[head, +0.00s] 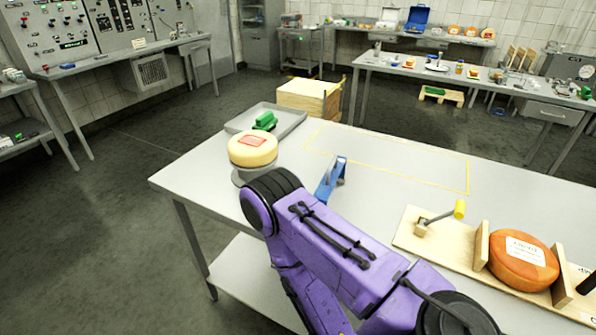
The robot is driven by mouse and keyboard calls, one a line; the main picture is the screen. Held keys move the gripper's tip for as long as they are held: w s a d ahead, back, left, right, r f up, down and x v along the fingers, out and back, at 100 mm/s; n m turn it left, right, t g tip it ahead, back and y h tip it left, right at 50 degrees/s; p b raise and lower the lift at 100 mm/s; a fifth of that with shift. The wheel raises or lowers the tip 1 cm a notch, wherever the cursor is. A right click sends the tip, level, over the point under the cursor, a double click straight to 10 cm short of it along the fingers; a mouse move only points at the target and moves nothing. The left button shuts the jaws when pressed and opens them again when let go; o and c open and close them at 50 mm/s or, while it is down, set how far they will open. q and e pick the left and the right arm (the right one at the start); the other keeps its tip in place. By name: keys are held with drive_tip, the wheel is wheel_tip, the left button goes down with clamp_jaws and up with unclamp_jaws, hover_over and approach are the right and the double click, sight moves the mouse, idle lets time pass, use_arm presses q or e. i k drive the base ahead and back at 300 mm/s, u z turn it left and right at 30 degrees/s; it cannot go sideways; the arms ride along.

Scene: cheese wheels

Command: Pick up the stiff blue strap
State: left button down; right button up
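A narrow blue piece (328,182), which looks like the stiff blue strap, stands tilted on the near table (225,180), just beyond my purple arm. A small grey part shows at its upper right. Its lower end is close to or behind the arm, so I cannot tell how it rests. The arm crosses the lower middle of the head view from the lower right, with its bend next to the cheese stand. I cannot see the fingers of either gripper.
A pale cheese wheel (252,149) with a red label sits on a round stand left of the strap. A grey tray (290,123) with a green object lies behind. An orange cheese wheel (522,262) sits in a wooden holder at right. The yellow-outlined area (400,157) is clear.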

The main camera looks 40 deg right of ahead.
sight(335, 173)
drive_tip(key=u, duration=0.5)
drive_tip(key=i, duration=0.95)
drive_tip(key=z, duration=3)
drive_tip(key=i, duration=0.5)
drive_tip(key=u, duration=0.05)
drive_tip(key=k, duration=1)
drive_tip(key=u, duration=0.55)
drive_tip(key=i, duration=0.8)
drive_tip(key=z, duration=1.8)
